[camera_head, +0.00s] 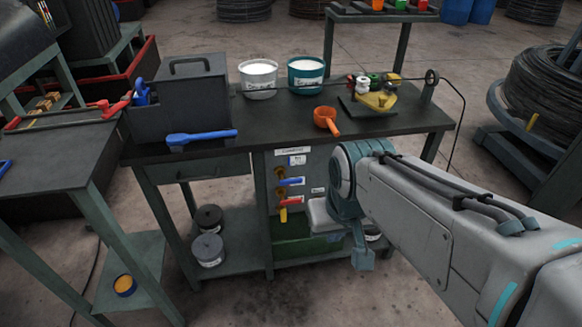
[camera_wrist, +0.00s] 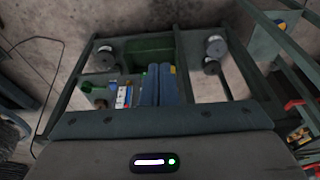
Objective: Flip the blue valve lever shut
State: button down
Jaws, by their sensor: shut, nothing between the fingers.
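The blue valve lever (camera_head: 292,181) is on the grey panel (camera_head: 262,200) under the workbench top. It lies level, pointing right from its brass fitting. My gripper's two blue-grey fingers (camera_wrist: 158,68) are together and empty in the wrist view, pointing toward the panel area. In the head view my arm reaches in from the right and ends right of the levers, apart from the blue one. The fingertips are not clear there. In the wrist view the fingers cover part of the panel, and I cannot clearly pick out the blue lever.
A red lever (camera_head: 291,202) sits just below the blue one, with a yellow lever (camera_head: 283,215) hanging down beneath it. The bench top (camera_head: 215,150) overhangs the panel. A green bin (camera_head: 300,246) and dark cans (camera_head: 208,249) stand on the lower shelf.

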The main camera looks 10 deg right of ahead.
jog(key=w+d+f+n+t+h, duration=0.2)
jog(key=w+d+f+n+t, duration=0.15)
jog(key=w+f+n, duration=0.95)
jog(key=w+d+f+n+t+h, duration=0.2)
jog(key=w+f+n+t, duration=0.2)
jog(key=w+f+n, duration=0.9)
jog(key=shift+w+a+f+n+t+y+b, duration=0.15)
jog(key=shift+a+n+t+y, duration=0.55)
jog(key=shift+n, duration=0.95)
jog(key=shift+w+a+f+n+t+y+b, duration=0.1)
jog(key=shift+a+n+t+y, duration=0.6)
jog(key=shift+n, duration=1)
jog(key=shift+w+a+f+n+t+y+b, duration=0.15)
jog(key=shift+a+n+t+y, duration=0.55)
jog(key=shift+n, duration=0.95)
jog(key=shift+a+g, duration=0.15)
jog(key=shift+g, duration=0.1)
jog(key=w+p, duration=0.3)
jog(key=w, duration=0.6)
jog(key=shift+r, duration=0.4)
